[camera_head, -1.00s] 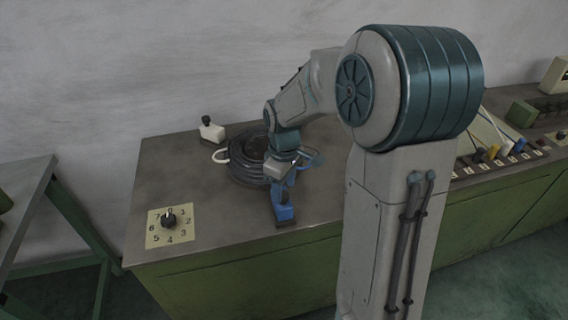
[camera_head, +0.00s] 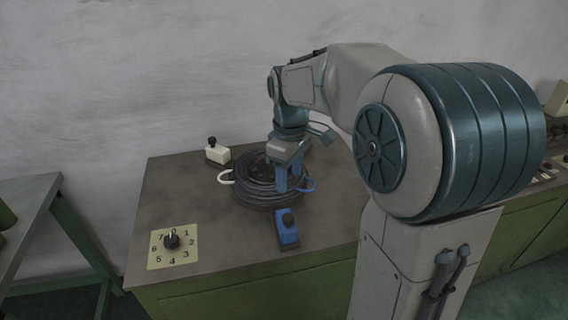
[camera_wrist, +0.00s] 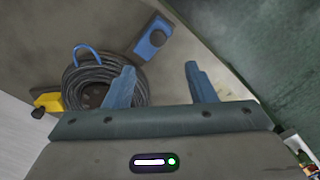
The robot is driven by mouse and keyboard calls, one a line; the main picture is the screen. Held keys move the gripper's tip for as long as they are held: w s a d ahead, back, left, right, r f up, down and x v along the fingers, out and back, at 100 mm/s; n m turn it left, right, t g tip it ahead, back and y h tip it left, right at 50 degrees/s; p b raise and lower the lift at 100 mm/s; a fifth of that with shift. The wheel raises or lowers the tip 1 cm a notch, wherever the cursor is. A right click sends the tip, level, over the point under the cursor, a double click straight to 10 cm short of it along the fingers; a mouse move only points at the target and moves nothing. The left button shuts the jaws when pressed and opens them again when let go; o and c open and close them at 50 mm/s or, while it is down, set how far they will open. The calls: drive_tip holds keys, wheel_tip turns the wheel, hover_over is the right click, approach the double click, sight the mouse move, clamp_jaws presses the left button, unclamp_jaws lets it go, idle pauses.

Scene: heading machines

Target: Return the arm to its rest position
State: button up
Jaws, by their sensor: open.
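My gripper (camera_head: 288,182) points down above the front right part of the cable coil, behind the blue block in the head view. Its two blue fingers (camera_wrist: 160,75) are spread apart with nothing between them in the wrist view. My arm reaches over the bench, bent at a large teal joint on the right. The blue block (camera_head: 288,230) with a dark knob stands on the bench near its front edge, apart from the fingers. It also shows in the wrist view (camera_wrist: 152,42).
The green bench (camera_head: 205,205) carries a black cable coil (camera_head: 243,192), a pale block (camera_head: 217,153) with a black knob and a numbered dial plate (camera_head: 160,256). A separate table (camera_head: 30,200) stands at left. My arm hides much of the bench's right side.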

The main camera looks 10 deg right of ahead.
drive_tip(key=s+f+m+t, duration=0.2)
drive_tip(key=s+m, duration=0.7)
drive_tip(key=s, duration=0.9)
drive_tip(key=shift+f+t, duration=0.35)
drive_tip(key=shift+t, duration=0.15)
idle(1.8)
